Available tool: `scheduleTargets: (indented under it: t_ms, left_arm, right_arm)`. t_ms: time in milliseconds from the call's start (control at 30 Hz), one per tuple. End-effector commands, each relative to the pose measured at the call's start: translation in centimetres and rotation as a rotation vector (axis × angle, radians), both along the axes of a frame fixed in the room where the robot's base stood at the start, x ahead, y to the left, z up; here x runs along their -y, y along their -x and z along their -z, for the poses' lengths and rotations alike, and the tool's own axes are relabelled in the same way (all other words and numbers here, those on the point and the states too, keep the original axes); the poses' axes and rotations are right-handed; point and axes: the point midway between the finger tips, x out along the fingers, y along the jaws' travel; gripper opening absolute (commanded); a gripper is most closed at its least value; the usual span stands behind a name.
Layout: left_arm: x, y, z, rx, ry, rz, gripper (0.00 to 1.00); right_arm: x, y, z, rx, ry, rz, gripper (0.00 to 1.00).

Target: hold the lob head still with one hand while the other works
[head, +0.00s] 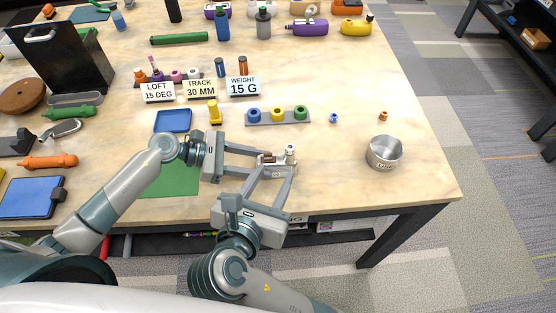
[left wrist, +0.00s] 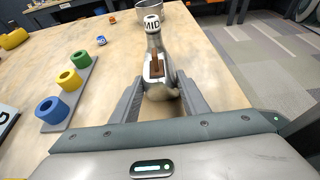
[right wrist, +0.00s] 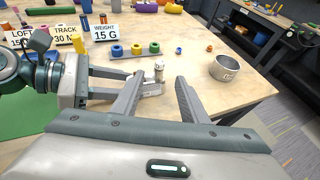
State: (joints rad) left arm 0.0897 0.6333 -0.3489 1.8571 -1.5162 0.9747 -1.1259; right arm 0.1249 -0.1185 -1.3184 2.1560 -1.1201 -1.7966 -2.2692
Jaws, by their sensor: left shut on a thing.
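A silver club head (head: 290,155) with an upright neck stands near the table's front edge. In the left wrist view the head (left wrist: 157,65) has a brown strip and a white neck label reading MID. My left gripper (head: 266,160) is shut on it from the left, a finger on each side in the left wrist view (left wrist: 158,90). My right gripper (head: 275,173) is open on the near side, its fingertips close to the head. In the right wrist view the head (right wrist: 157,77) shows between its spread fingers; whether they touch it I cannot tell.
A metal cup (head: 384,153) stands to the right. A grey rack (head: 262,122) with blue, yellow and green rings is behind the head. A small blue ring (head: 334,118) and an orange one (head: 383,116) lie apart. Cards read LOFT, TRACK and WEIGHT (head: 243,85). The front right tabletop is clear.

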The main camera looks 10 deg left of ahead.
Motion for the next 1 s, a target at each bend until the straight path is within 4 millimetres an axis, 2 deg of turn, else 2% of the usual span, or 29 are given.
scheduleTargets:
  t_ms: [267,467,1000]
  left_arm:
    - [-0.1,0.1,0.3,-0.002,-0.005,0.000,0.12]
    - [-0.1,0.1,0.3,-0.002,-0.005,0.000,0.12]
    - [0.0,0.1,0.3,-0.003,-0.004,0.001,0.12]
  right_arm:
    - [0.0,-0.3,0.2,0.001,0.001,0.000,0.40]
    - [0.2,-1.4,0.6,0.002,0.002,0.000,0.40]
    - [1.0,-7.2,3.0,0.003,0.004,0.001,0.40]
